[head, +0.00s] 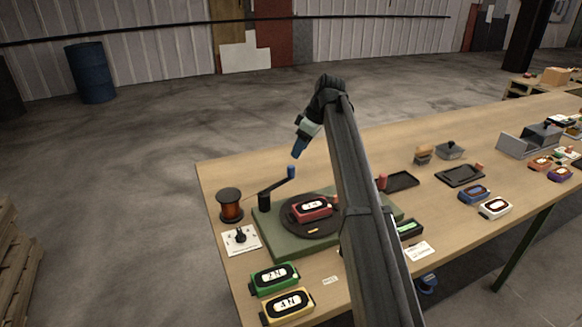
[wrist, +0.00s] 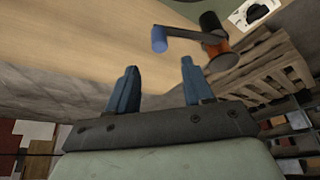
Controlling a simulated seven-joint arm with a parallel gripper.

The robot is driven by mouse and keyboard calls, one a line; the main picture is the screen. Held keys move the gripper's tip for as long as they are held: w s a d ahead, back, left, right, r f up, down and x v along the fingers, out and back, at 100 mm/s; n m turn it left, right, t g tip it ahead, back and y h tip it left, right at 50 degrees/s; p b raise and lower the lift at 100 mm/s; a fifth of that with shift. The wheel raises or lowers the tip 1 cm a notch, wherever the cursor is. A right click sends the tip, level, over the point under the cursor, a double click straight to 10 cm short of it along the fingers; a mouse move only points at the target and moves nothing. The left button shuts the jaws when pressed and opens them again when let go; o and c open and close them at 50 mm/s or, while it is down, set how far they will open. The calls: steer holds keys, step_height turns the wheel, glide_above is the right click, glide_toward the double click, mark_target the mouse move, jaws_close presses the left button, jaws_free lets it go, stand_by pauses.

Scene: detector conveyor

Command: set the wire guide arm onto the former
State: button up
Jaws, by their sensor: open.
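The wire guide arm (head: 277,186) is a dark bar running from a black post to an upright blue knob (head: 291,172). It swings out over the back left of the green base, beside the round dark turntable (head: 295,226). A red labelled unit (head: 312,208) lies on the turntable; I cannot tell if it or the disc is the former. My gripper (head: 296,153) is above and just behind the blue knob, apart from it. In the wrist view my gripper (wrist: 157,68) is open and empty, with the blue knob (wrist: 160,40) beyond the gap between the fingertips.
A copper wire spool (head: 230,204) stands left of the green base (head: 275,245). A white card with a black knob (head: 241,238) lies in front of it. Green (head: 274,279) and yellow (head: 287,305) units lie at the front. Dark trays (head: 400,181) lie right. My arm hides the base's right part.

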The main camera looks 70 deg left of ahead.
mark_target(291, 166)
steer(key=x, duration=0.9)
jaws_close()
stand_by(0.4)
